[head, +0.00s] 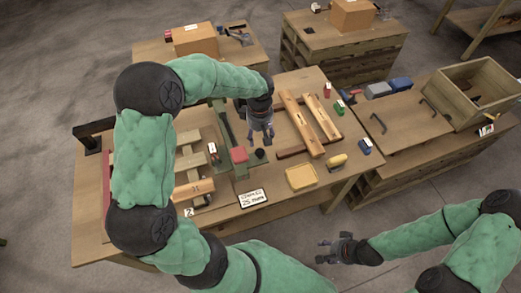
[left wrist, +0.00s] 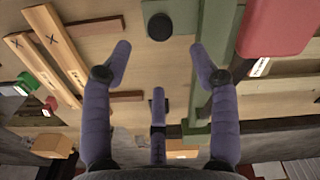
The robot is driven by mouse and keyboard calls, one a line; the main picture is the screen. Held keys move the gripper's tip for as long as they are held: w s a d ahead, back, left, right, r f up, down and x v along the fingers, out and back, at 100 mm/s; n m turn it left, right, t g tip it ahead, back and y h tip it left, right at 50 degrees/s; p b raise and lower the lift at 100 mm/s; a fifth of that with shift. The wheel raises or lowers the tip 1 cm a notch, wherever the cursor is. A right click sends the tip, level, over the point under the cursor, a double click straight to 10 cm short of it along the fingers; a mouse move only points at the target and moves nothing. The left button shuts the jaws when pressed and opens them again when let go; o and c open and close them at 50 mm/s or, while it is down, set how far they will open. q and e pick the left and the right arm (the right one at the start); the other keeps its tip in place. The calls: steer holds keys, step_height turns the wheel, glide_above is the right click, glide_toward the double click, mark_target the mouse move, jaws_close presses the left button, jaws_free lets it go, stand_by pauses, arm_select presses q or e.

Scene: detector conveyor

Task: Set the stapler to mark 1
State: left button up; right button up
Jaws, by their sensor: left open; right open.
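The red block (left wrist: 285,25) is at upper right in the left wrist view. A white card (head: 252,198) with black print lies at the front edge. My left gripper (head: 261,138) is open and empty, above the table right of the green rail. My right gripper (head: 334,250) is open and empty, off the table's front.
Two wooden beams (head: 301,124) lie right of my left gripper. A yellow tray (head: 301,177), a yellow tool (head: 338,160) and a blue item (head: 365,146) are near the front right. Wooden frame pieces (head: 190,161) lie left. A wooden crate (head: 485,88) stands far right.

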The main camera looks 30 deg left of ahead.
mark_target(260, 152)
arm_select(q)
step_height(260, 152, down, 9)
steer(key=shift+f+b, duration=0.15)
steer(key=shift+b, duration=0.25)
jaws_close()
